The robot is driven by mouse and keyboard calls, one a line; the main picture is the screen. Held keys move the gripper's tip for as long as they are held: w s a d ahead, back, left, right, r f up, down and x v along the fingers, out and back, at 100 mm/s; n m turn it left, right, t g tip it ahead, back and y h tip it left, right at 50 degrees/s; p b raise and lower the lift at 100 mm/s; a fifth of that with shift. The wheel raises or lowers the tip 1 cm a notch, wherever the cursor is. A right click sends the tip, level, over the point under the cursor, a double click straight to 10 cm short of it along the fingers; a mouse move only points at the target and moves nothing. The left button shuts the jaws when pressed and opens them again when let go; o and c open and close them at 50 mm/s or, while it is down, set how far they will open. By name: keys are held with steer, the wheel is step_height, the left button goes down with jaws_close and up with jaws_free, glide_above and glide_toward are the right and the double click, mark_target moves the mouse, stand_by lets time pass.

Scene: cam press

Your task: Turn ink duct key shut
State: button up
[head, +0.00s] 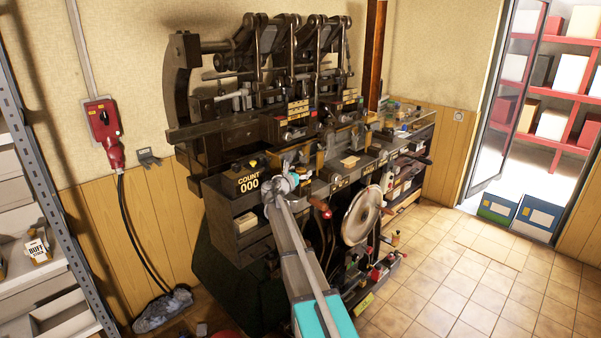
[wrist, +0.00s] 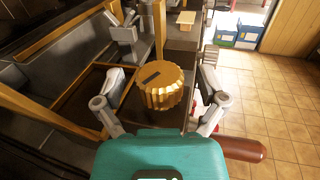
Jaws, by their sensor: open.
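A brass-coloured ribbed round knob (wrist: 161,86) with a dark slot-like mark on its top stands in the middle of the wrist view; it looks like the ink duct key. My gripper (wrist: 163,98) is open, with one finger on each side of the knob. The left finger looks close to the knob's side; I cannot tell whether either finger touches it. In the head view my gripper (head: 288,183) is at the front of the dark press (head: 270,130), beside the counter box, and the knob is too small to make out there.
A wooden handle (wrist: 243,148) sticks out at the lower right of the wrist view. A large handwheel (head: 361,215) stands right of my arm. Tiled floor (head: 450,280) is open at the right.

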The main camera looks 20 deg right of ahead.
steer(key=shift+d, duration=0.1)
steer(key=c, duration=1)
steer(key=shift+c, duration=0.8)
